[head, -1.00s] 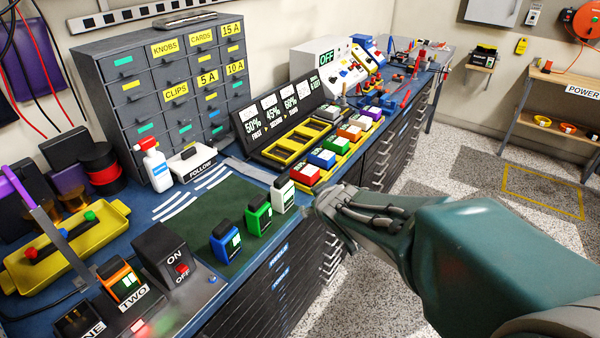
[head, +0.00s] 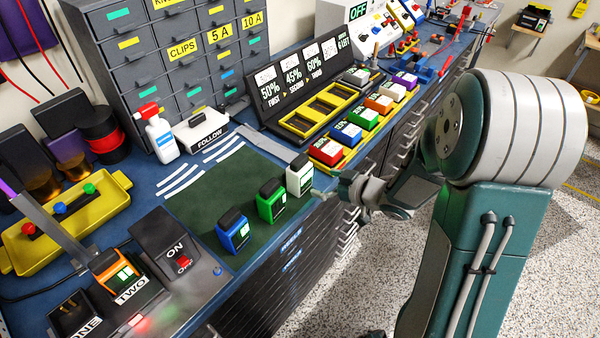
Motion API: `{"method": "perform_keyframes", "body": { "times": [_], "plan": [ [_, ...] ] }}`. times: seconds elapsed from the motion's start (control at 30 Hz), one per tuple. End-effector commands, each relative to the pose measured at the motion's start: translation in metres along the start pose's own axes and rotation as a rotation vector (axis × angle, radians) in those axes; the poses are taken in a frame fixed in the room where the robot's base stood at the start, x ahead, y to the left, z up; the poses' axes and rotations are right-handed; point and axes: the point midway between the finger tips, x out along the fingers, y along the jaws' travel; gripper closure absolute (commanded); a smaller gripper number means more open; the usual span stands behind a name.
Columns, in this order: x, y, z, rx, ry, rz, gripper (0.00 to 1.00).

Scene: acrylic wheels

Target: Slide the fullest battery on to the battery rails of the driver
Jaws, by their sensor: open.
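Three batteries stand in a row on a dark green mat (head: 200,200): a blue battery (head: 232,232), a green battery (head: 271,203) and a white battery (head: 299,177). Each has a dark top; their gauge marks are too small to compare. An orange battery (head: 113,272) sits in the charger slot marked TWO (head: 132,288); the slot marked ONE (head: 78,320) holds no battery. My gripper (head: 322,191) is open, just right of the white battery at the bench's front edge; its fingers are small and partly hidden by my wrist. I cannot make out the driver or its rails.
A black sign (head: 293,80) shows percentages. The ON/OFF box (head: 171,255), yellow tray (head: 65,215), spray bottle (head: 159,135) and FOLLOW box (head: 202,132) surround the mat. The mat's left part is clear.

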Motion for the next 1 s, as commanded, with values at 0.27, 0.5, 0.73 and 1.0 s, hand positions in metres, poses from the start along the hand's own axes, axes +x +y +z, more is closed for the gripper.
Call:
{"method": "perform_keyframes", "body": {
  "times": [0.27,0.5,0.73,1.0],
  "plan": [
    [0.035,0.000,0.000,0.001,0.000,0.000,0.00],
    [0.067,-0.003,-0.003,-0.001,-0.001,-0.002,0.00],
    [0.088,-0.003,-0.004,0.000,-0.001,0.002,0.00],
    [0.087,-0.002,-0.004,0.001,0.000,0.003,0.31]
  ]
}}
